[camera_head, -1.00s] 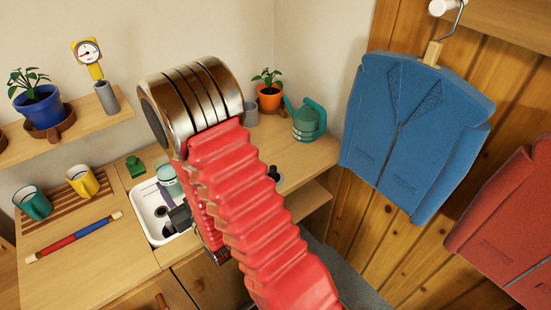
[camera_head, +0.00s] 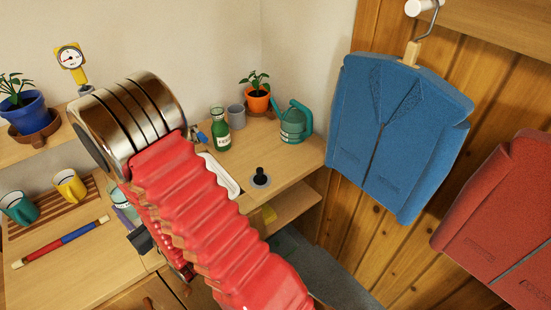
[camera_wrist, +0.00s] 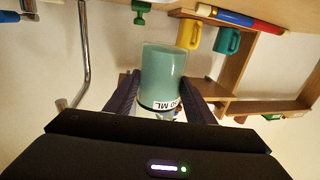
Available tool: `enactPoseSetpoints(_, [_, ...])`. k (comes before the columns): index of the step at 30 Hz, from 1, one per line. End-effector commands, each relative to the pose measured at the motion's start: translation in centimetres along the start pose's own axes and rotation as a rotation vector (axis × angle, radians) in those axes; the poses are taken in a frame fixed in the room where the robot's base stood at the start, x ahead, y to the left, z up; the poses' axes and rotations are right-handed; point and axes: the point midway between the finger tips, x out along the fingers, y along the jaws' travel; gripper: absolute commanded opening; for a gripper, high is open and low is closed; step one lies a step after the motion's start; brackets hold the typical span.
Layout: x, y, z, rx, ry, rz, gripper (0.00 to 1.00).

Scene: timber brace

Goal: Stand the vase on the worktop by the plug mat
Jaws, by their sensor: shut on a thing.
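A pale teal vessel (camera_head: 121,197), which I take to be the vase, is between my gripper's fingers. In the wrist view the vase (camera_wrist: 163,72) fills the gap between the dark fingers (camera_wrist: 161,95) and bears a white label ending in "ML". That view is upside down, and I cannot tell surely which end of the vase is up. In the head view my gripper is mostly hidden behind my red arm. A black plug stands on a round grey plug mat (camera_head: 266,184) on the worktop (camera_head: 290,160), right of the sink, well apart from the vase.
The sink (camera_head: 228,183) is partly hidden by my arm. A green bottle (camera_head: 220,135), grey cup (camera_head: 236,117), orange plant pot (camera_head: 257,101) and teal watering can (camera_head: 294,122) stand behind the mat. Mugs (camera_head: 69,185) stand on a rack at left. Coats (camera_head: 395,140) hang at right.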

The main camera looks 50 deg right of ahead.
Motion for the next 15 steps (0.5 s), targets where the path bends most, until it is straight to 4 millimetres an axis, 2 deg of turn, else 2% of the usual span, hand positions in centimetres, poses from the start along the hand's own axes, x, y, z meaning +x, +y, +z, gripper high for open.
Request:
enactPoseSetpoints(5, [0.2, 0.5, -0.1, 0.001, 0.003, 0.007, 0.07])
enactPoseSetpoints(8, [0.5, 1.7, -0.1, 0.002, 0.004, 0.020, 0.07])
enactPoseSetpoints(11, [0.9, 3.6, -0.1, 0.005, 0.006, 0.044, 0.07])
enactPoseSetpoints(15, [1.6, 7.5, -0.1, 0.008, 0.006, 0.086, 0.07])
